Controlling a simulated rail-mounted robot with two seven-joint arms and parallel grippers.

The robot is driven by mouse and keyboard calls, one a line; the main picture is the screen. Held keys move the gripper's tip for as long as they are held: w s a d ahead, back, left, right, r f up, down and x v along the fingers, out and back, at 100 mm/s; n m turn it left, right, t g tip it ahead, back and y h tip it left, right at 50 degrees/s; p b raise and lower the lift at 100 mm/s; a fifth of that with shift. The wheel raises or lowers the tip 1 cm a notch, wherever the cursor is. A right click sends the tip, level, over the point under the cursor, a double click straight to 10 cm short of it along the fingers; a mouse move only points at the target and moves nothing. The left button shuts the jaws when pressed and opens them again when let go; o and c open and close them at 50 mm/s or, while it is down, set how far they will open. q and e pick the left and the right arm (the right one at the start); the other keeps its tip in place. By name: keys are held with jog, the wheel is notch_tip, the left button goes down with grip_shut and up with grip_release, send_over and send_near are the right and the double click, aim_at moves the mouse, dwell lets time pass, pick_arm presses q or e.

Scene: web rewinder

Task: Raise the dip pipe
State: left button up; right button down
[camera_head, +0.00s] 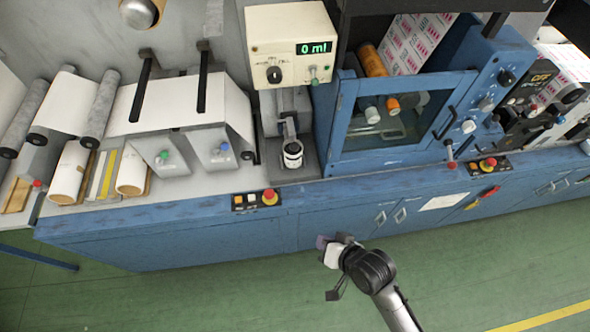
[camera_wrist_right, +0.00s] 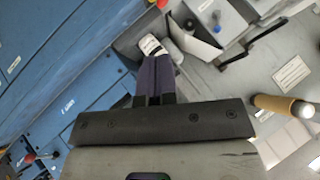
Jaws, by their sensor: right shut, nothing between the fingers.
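The dosing unit (camera_head: 291,46) with the green "0 ml" display stands at the back, left of the blue cabinet. Below it a small white bottle with a dark band (camera_head: 292,155) stands on a grey base. A thin dark part (camera_head: 288,127) comes down to the bottle's top; this looks like the dip pipe, but its lower end is hidden. My right gripper (camera_head: 325,243) is in front of the blue bench, below and apart from the bottle. In the right wrist view the gripper (camera_wrist_right: 155,82) has its fingers together and empty, with the bottle (camera_wrist_right: 151,46) beyond the tips. My left gripper is not in view.
The blue bench front (camera_head: 200,235) runs across below the machines. A button box with a red stop button (camera_head: 269,197) sits on its edge, near the bottle. A blue cabinet with a window (camera_head: 390,115) stands to the right. The green floor in front is clear.

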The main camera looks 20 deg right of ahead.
jog(key=w+a+f+m+t+y+b, duration=0.1)
jog(key=w+a+f+m+t+b, duration=0.1)
jog(key=w+f+m+t+b, duration=0.35)
jog(key=w+a+f+m+t+y+b, duration=0.1)
jog(key=w+f+m+t+b, duration=0.2)
jog(key=w+m+b, duration=0.5)
pick_arm(q)
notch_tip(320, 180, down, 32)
jog(key=b, duration=1.5)
jog(key=shift+b, duration=0.3)
pick_arm(e)
jog(key=w+d+f+m+t+h, duration=0.2)
jog(key=w+m+h, duration=0.3)
jog(key=m, duration=0.5)
jog(key=w+d+f+m+t+h, duration=0.2)
jog(key=w+f+m+t+h, duration=0.1)
jog(key=m, duration=0.8)
jog(key=w+t+h, duration=0.1)
jog(key=w+h, duration=0.1)
jog(key=h, duration=0.1)
jog(key=shift+d+h, duration=0.4)
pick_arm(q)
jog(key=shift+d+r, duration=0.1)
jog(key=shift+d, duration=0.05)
pick_arm(e)
jog(key=shift+m+t, duration=0.25)
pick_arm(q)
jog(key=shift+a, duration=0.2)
pick_arm(e)
jog(key=x, duration=1)
